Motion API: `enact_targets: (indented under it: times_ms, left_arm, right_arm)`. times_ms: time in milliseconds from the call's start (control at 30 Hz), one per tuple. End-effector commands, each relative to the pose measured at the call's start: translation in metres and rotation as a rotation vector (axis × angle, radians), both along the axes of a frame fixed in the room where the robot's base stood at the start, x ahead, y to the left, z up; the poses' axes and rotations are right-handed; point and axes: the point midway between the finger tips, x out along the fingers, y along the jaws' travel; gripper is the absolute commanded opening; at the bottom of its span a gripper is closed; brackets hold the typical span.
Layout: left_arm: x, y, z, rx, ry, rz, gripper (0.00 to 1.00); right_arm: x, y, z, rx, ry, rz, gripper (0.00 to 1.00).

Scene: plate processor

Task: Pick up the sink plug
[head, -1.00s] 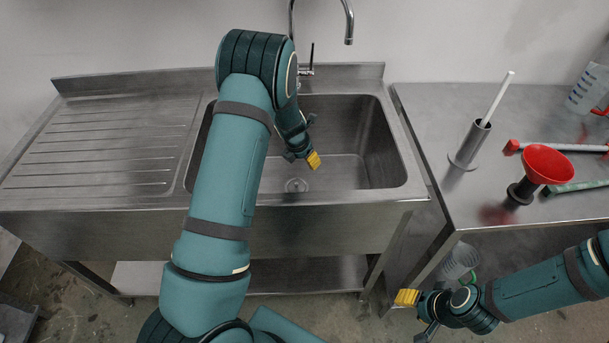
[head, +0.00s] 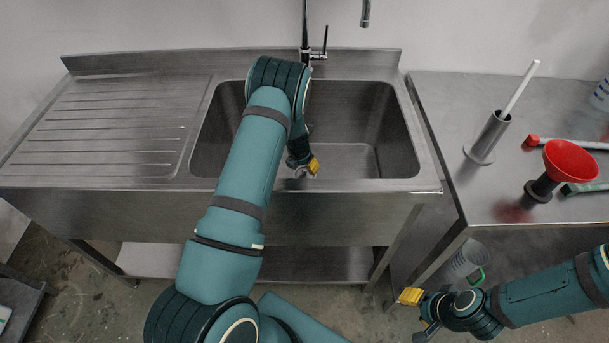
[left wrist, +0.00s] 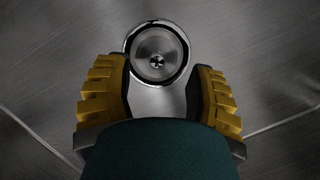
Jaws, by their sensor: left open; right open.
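The sink plug (left wrist: 157,52) is a round, shiny metal disc with a small centre knob, seen in the left wrist view at the floor of the sink. My left gripper (left wrist: 157,75) is open, its yellow ridged fingers spread to either side just short of the plug, with nothing between them. In the head view my left gripper (head: 311,167) reaches down into the steel sink basin (head: 382,140) and largely hides the drain area. Whether the fingers touch the plug cannot be told. My right gripper (head: 411,297) is open and empty, low in front of the right-hand table.
A ribbed drainboard (head: 105,130) lies left of the basin; a tap (head: 306,35) stands behind it. The basin's right side is clear.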

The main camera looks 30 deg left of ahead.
Motion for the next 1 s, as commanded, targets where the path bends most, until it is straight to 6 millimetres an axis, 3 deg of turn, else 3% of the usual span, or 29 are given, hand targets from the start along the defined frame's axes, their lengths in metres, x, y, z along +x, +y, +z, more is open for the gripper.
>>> enact_targets:
  times_ms: [233, 533, 700, 1000]
  left_arm:
    - [0.005, 0.002, -0.038, 0.001, 0.001, -0.002, 0.55]
    - [0.007, 0.002, -0.040, 0.000, 0.000, -0.001, 0.54]
    - [0.007, 0.002, -0.040, 0.000, 0.000, -0.001, 0.00]
    - [0.006, 0.002, -0.041, 0.000, 0.001, -0.001, 0.00]
  right_arm:
    - [0.002, 0.000, -0.013, -0.001, -0.006, -0.001, 0.47]
    - [0.003, 0.000, -0.013, -0.001, -0.007, -0.002, 0.47]
    - [0.003, 0.000, -0.013, -0.001, -0.007, -0.002, 0.47]
    - [0.003, 0.000, -0.013, -0.001, -0.007, -0.002, 0.47]
